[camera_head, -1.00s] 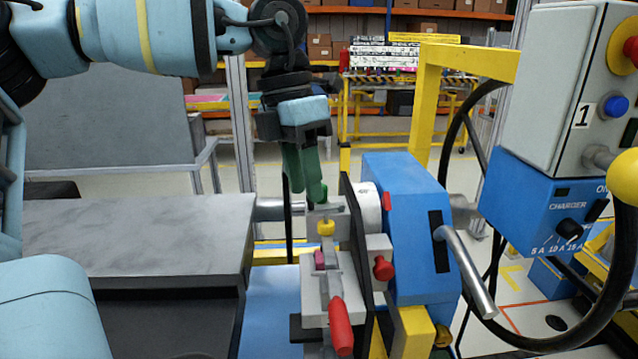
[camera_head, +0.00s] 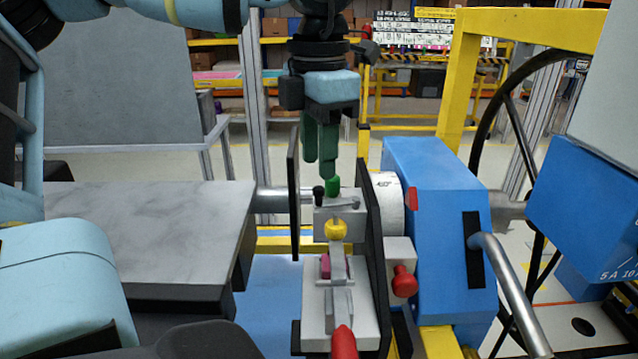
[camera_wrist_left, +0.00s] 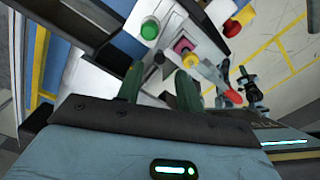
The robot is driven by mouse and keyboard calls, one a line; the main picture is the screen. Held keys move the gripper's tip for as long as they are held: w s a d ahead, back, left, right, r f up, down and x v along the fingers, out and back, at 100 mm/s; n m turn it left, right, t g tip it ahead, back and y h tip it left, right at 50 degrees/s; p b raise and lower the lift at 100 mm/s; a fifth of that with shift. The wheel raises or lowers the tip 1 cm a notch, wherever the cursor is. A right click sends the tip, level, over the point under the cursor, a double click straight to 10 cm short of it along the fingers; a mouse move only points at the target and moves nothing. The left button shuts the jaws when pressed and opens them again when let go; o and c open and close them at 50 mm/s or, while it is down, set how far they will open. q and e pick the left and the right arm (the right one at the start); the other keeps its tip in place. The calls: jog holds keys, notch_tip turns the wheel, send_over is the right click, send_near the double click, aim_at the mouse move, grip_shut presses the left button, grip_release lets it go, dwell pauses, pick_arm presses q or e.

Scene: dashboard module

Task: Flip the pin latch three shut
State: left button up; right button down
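The latch fixture (camera_head: 310,305) stands below my left gripper (camera_head: 320,168). On its upper block are a green knob (camera_head: 333,186), a small black knob (camera_head: 318,195) and a thin grey lever (camera_head: 342,204) lying roughly level. I cannot tell which part is pin latch three. My left gripper points down with its dark green fingers just above the green knob, seemingly apart from it. In the left wrist view the fingertips (camera_wrist_left: 160,80) are spread and nothing shows held; the green knob (camera_wrist_left: 149,29) lies beyond them. My right gripper is not in view.
A yellow knob (camera_head: 336,230), pink block (camera_head: 326,266) and red handle (camera_head: 344,343) lie nearer on the fixture. A black upright plate (camera_head: 293,195) stands at left, a blue housing (camera_head: 435,230) with a grey bar at right. A grey marbled table (camera_head: 140,225) is left.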

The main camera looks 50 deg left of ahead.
aim_at(318, 187)
pick_arm(q)
jog(key=shift+f, duration=2.7)
jog(key=shift+c, duration=0.4)
grip_shut()
